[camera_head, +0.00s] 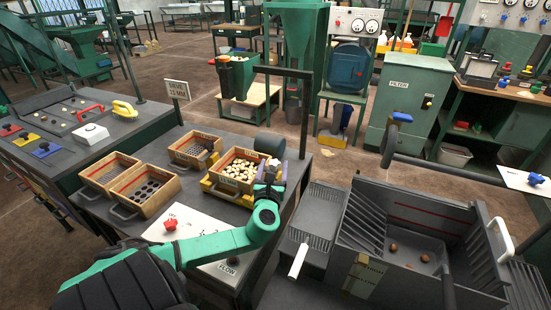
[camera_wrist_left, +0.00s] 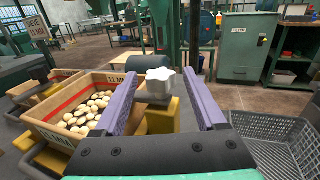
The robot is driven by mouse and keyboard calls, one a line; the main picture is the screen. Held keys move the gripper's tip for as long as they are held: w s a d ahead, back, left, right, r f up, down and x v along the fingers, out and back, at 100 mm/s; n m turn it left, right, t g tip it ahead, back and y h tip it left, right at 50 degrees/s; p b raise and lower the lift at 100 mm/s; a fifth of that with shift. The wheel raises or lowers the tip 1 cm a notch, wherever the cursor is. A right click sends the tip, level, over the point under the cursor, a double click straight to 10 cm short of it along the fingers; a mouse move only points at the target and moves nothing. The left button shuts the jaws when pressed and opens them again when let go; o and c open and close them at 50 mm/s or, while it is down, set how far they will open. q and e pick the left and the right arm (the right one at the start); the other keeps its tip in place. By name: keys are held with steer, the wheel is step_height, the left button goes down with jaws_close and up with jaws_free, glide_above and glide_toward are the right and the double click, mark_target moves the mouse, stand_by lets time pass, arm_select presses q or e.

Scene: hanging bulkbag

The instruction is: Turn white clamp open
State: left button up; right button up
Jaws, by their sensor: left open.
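The white clamp (camera_wrist_left: 160,84) shows in the left wrist view as a lobed white knob on a grey stem above a yellow block (camera_wrist_left: 162,117). My left gripper (camera_wrist_left: 159,92) is open, with one purple finger on each side of the knob. Gaps show between the knob and both fingers, so it is not gripped. In the head view my left gripper (camera_head: 272,172) is at the right side of a wooden crate of pale pieces (camera_head: 238,158); the knob is mostly hidden there. My right gripper is not in view.
The crate's wall (camera_wrist_left: 70,136) is close on the left of my fingers. A dark roller (camera_head: 270,143) lies just behind. A grey mesh basket (camera_wrist_left: 283,140) is to the right. More wooden trays (camera_head: 110,172) stand left on the bench, near a red knob (camera_head: 170,224).

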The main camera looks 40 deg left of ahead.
arm_select(q)
steer(key=x, duration=0.4)
steer(key=shift+w+a, duration=0.1)
steer(key=shift+w, duration=0.2)
jaws_close()
